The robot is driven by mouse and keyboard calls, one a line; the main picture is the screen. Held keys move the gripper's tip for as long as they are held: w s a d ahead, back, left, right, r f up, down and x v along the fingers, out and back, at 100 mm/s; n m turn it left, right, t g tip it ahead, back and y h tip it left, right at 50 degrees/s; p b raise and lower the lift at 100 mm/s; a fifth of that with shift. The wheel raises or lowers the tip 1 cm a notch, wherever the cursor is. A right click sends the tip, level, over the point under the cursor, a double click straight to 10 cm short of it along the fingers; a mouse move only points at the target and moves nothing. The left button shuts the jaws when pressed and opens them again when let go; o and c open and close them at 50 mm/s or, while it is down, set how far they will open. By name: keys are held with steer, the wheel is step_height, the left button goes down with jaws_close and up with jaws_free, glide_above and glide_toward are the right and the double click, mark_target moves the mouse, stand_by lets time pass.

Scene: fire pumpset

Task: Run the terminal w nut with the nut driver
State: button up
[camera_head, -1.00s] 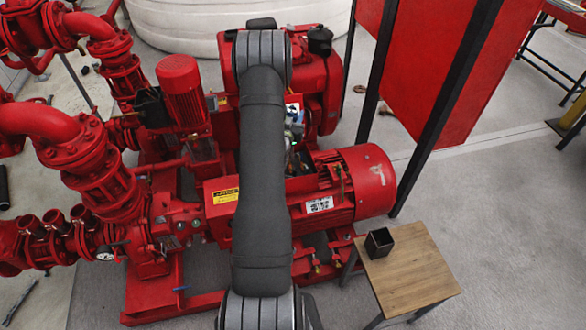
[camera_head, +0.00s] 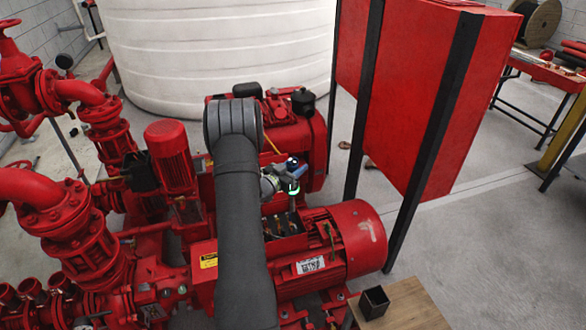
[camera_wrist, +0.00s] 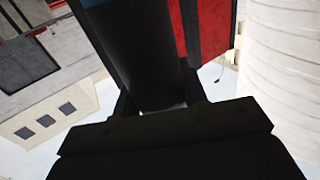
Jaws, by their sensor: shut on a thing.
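My gripper (camera_head: 291,200) is over the red motor (camera_head: 345,240), pointing down, and is partly hidden by my arm. In the wrist view my gripper (camera_wrist: 160,100) is shut on a thick dark cylinder, which appears to be the nut driver (camera_wrist: 135,50). In the head view the driver is too small and dark to make out clearly. Below the gripper is the open terminal box (camera_head: 283,242) on the motor, with small brass-coloured posts in it. I cannot tell which post carries the terminal w nut, nor whether the driver touches it.
A tall red panel (camera_head: 415,110) on black posts stands right of the motor. A wooden table (camera_head: 405,308) with a black open box (camera_head: 374,302) is at front right. Red pump pipes (camera_head: 80,220) fill the left. A white tank (camera_head: 220,50) stands behind.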

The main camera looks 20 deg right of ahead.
stand_by(0.3)
steer(key=shift+f, duration=4.85)
steer(key=shift+r, duration=0.1)
steer(key=shift+r, duration=2.95)
